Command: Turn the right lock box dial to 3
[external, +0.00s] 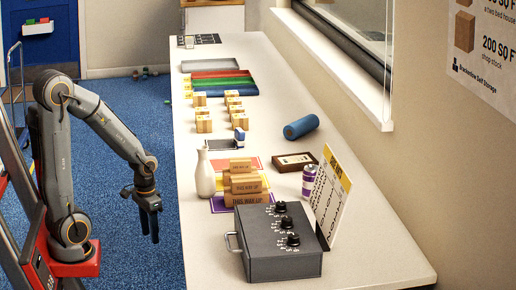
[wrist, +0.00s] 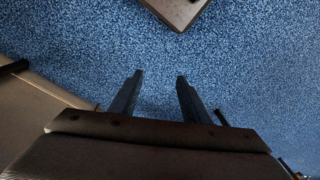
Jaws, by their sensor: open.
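The grey lock box (external: 285,268) stands at the near end of the long table, with a handle on its left side. Three black dials sit in a row on its top: a far one (external: 280,207), a middle one (external: 287,222) and a near one (external: 293,240). Marks surround them, too small to read, so their settings cannot be told. My gripper (external: 150,232) hangs pointing down over the blue floor, left of the table and apart from the box. In the wrist view my gripper (wrist: 160,77) is open and empty. The dials do not show there.
On the white table (external: 375,262), stacked wooden blocks (external: 246,184), a white bottle (external: 205,175), a purple can (external: 309,181) and an upright sign (external: 328,197) stand near the box. A blue roll (external: 301,127) lies farther back. Blue floor (external: 125,255) is clear around my gripper.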

